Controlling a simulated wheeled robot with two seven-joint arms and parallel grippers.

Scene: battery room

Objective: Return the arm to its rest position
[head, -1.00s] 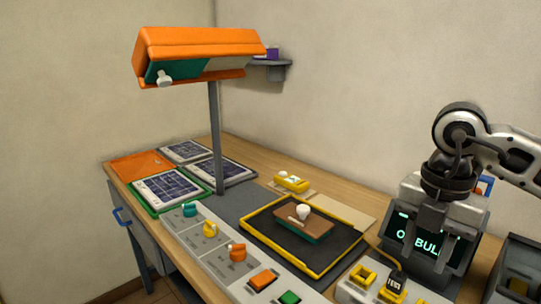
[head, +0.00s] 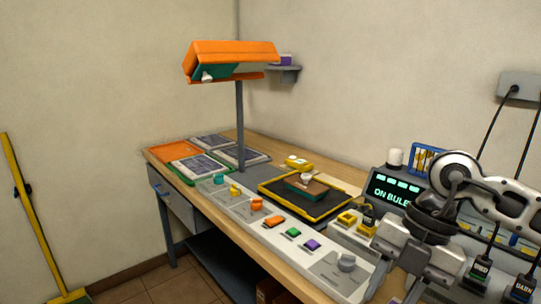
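My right arm comes in from the right edge. Its gripper (head: 414,284) hangs fingers-down over the front right of the workbench. Its two fingers stand apart and I see nothing held between them. The gripper and wrist cover part of the bench's right end and the lower right of the display unit (head: 395,190) behind. My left arm and gripper are not in view.
An orange lamp (head: 232,54) stands above. Plugs with cords hang at right. A yellow-handled broom (head: 22,205) leans at left; floor beside it is clear.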

